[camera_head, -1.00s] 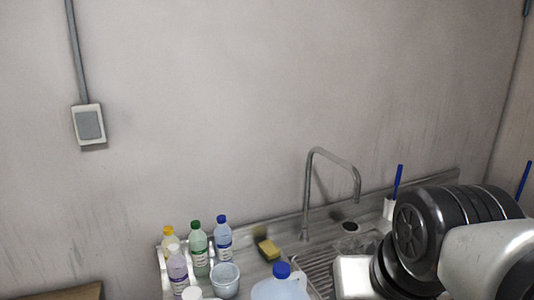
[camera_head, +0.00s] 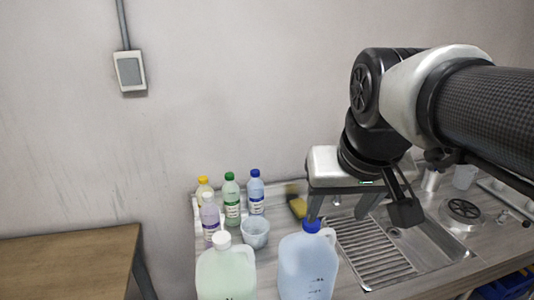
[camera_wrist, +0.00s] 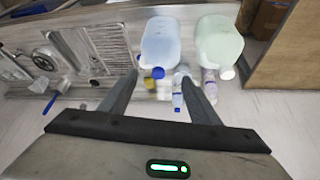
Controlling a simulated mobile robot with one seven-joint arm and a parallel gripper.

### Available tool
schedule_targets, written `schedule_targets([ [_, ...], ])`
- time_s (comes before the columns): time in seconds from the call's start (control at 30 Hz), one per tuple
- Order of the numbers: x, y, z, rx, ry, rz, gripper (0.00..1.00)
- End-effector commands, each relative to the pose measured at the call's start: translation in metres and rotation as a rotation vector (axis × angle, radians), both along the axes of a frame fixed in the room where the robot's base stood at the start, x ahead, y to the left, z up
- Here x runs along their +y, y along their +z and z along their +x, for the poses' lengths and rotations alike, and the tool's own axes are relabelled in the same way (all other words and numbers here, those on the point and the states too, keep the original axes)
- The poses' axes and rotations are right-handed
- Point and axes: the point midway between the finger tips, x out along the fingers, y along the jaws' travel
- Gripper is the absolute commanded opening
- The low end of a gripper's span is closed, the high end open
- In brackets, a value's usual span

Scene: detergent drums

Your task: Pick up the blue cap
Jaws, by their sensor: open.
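The blue cap (camera_head: 312,226) sits on a large translucent blue jug (camera_head: 308,265) that stands upright at the front of the counter. My gripper (camera_head: 360,208) is open and empty, fingers pointing down. In the head view its left fingertip appears just above the cap; the depth gap is hard to tell. In the wrist view the blue cap (camera_wrist: 158,73) shows between the fingertips, with the jug (camera_wrist: 160,42) behind it. A smaller bottle with a blue cap (camera_head: 255,179) stands farther back.
A pale green jug with a white cap (camera_head: 225,270) stands left of the blue jug. Several small bottles, a cup (camera_head: 255,232) and a yellow sponge (camera_head: 298,207) are behind. The sink drainer (camera_head: 368,250) is to the right. A wooden table (camera_head: 65,258) is at left.

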Motion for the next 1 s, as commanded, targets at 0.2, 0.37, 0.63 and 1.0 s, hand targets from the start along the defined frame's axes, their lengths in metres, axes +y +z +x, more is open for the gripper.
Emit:
schedule_targets([
  [0.2,0.006,-0.002,0.063,0.041,-0.019,0.006,0.56],
  [0.37,0.009,0.000,0.088,0.057,-0.026,0.013,0.56],
  [0.63,0.008,-0.033,0.105,0.064,-0.029,0.015,0.56],
  [1.0,0.007,-0.100,0.133,0.062,-0.027,0.014,0.56],
])
